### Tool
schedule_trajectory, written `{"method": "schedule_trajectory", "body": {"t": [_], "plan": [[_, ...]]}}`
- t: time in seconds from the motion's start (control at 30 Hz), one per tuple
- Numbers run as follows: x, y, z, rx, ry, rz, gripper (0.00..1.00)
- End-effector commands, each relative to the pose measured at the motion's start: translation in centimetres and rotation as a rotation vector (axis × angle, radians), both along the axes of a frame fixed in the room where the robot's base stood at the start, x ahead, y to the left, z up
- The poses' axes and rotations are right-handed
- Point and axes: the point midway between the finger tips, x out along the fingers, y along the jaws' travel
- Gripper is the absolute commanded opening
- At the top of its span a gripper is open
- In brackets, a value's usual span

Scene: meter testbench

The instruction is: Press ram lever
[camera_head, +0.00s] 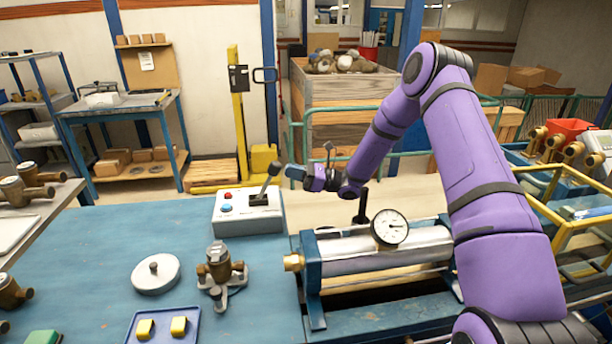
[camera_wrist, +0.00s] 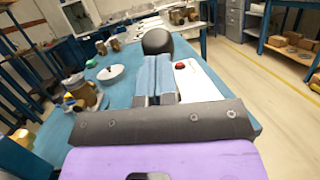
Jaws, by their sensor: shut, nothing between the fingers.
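A white control box (camera_head: 248,213) on the blue bench carries a black lever (camera_head: 266,184) with a round knob, leaning up to the right. A red and a blue button sit on its left part. My gripper (camera_head: 292,172) is shut and empty, just to the right of the knob in the head view. In the wrist view my gripper's blue fingers (camera_wrist: 154,75) lie together, with the black lever knob (camera_wrist: 157,41) just beyond their tips. Whether they touch it I cannot tell. The fingers hide the lever's shaft there. The red button (camera_wrist: 180,66) shows right of the fingers.
A ram cylinder bench (camera_head: 345,255) with a dial gauge (camera_head: 390,228) lies below my arm. A brass meter (camera_head: 220,268), a white round lid (camera_head: 156,274) and a blue tray (camera_head: 190,318) with yellow pieces stand left of it. Bare bench surrounds the control box's left side.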

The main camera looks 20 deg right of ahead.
Motion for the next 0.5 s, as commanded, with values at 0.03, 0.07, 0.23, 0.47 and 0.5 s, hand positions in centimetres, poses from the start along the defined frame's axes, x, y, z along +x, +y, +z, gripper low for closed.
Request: {"method": "schedule_trajectory", "body": {"t": [0.03, 0.07, 0.23, 0.47, 0.5], "plan": [[0.13, 0.39, 0.12, 0.000, 0.000, 0.001, 0.00], [0.19, 0.56, 0.17, 0.000, 0.000, 0.001, 0.00], [0.35, 0.90, 0.29, 0.000, 0.000, -0.001, 0.00], [0.33, 0.90, 0.28, 0.000, 0.000, -0.001, 0.00], [0.34, 0.91, 0.29, -0.001, 0.001, -0.001, 0.00]]}}
